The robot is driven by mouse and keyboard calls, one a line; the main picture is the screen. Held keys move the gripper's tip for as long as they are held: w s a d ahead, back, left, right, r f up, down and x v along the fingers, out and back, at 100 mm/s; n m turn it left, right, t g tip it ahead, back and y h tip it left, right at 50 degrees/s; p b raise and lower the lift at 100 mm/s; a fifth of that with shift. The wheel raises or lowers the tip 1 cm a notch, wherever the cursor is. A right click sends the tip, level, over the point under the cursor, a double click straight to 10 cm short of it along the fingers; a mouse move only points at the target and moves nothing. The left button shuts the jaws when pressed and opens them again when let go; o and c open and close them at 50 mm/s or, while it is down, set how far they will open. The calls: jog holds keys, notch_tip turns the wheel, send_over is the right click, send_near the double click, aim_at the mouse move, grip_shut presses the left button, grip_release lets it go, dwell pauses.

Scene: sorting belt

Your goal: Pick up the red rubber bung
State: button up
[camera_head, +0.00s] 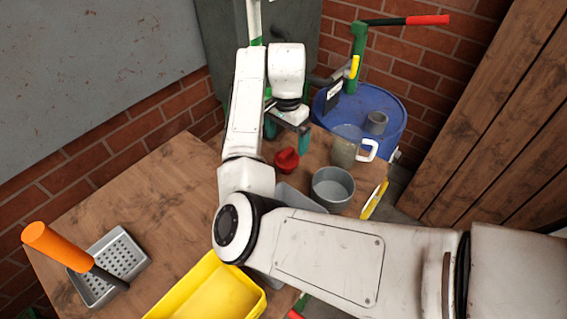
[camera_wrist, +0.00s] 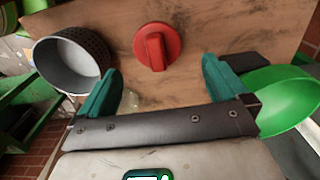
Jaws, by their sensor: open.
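The red rubber bung (camera_head: 287,160) sits on the wooden table, just below my gripper in the head view. In the wrist view the bung (camera_wrist: 157,47) is a round red piece with a raised bar across its top. It lies ahead of my gripper (camera_wrist: 163,80), roughly between the lines of the two green fingers and apart from them. My gripper (camera_head: 287,131) is open, with nothing between its fingers. My arm hides part of the table in the head view.
A grey round pot (camera_head: 333,188) and a glass mug (camera_head: 345,150) stand right of the bung. A grey tray (camera_head: 297,197) is partly behind my arm. A yellow tray (camera_head: 207,290) is in front. A blue drum (camera_head: 390,112) stands beyond the table.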

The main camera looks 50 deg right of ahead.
aim_at(287, 151)
notch_tip(287, 151, down, 3)
jog(key=shift+r, duration=0.15)
jog(key=shift+s+a+f, duration=0.15)
jog(key=shift+f, duration=1.15)
jog(key=shift+s+a+f, duration=0.1)
jog(key=shift+f, duration=1.2)
jog(key=shift+c, duration=0.5)
jog(key=c, duration=1)
jog(key=shift+r, duration=0.1)
